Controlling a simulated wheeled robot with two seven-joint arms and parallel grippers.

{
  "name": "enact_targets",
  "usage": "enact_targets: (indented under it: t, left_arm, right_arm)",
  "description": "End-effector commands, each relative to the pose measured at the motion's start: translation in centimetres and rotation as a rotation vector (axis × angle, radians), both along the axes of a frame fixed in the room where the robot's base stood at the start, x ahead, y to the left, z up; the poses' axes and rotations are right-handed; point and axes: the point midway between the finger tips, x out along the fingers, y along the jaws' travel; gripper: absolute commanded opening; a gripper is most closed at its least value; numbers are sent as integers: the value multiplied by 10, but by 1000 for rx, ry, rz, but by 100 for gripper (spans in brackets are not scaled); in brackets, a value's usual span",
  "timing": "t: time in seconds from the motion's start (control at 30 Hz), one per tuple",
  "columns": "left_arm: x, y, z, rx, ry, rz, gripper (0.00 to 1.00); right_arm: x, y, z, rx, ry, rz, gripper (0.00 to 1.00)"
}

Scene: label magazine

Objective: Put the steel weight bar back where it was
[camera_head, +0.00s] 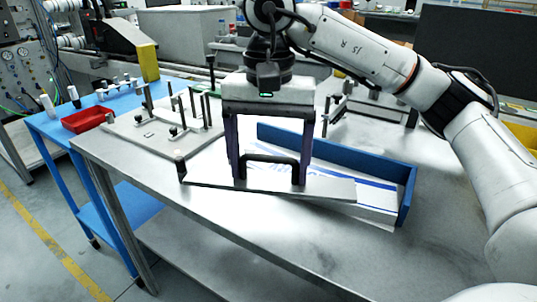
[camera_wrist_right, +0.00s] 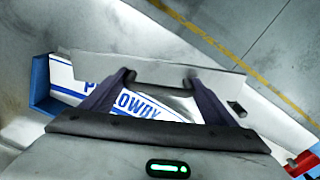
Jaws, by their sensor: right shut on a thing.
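The steel weight bar (camera_head: 325,187) is a long flat plate with a black handle (camera_head: 270,160). My right gripper (camera_head: 268,180) points down, its two dark fingers shut on the handle's ends. The blue label magazine (camera_head: 340,155), an open-sided tray with white and blue printed labels (camera_head: 375,196), lies behind and below the bar. The bar crosses the front of it at a slant, its left end reaching past the tray. In the right wrist view the bar (camera_wrist_right: 90,66) covers part of the labels (camera_wrist_right: 140,104). Whether it touches them I cannot tell. My left gripper is not in view.
A metal fixture plate (camera_head: 120,128) with several upright posts stands left of the magazine, close to the bar's left end. A red bin (camera_head: 88,119) and a yellow block (camera_head: 148,62) are on the blue table beyond. The steel table's front right is clear.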

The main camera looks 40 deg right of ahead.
Motion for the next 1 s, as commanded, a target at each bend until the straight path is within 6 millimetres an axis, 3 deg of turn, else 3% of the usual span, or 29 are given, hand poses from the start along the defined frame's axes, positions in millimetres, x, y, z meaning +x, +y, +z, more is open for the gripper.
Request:
enact_targets:
  t: [0.3,0.97,1.0]
  left_arm:
    - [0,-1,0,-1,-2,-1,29]
    - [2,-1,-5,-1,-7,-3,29]
    - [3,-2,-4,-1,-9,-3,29]
  right_arm:
    - [0,0,-34,2,-5,1,18]
    - [0,1,-45,3,-6,1,18]
    - [0,0,-47,1,1,2,85]
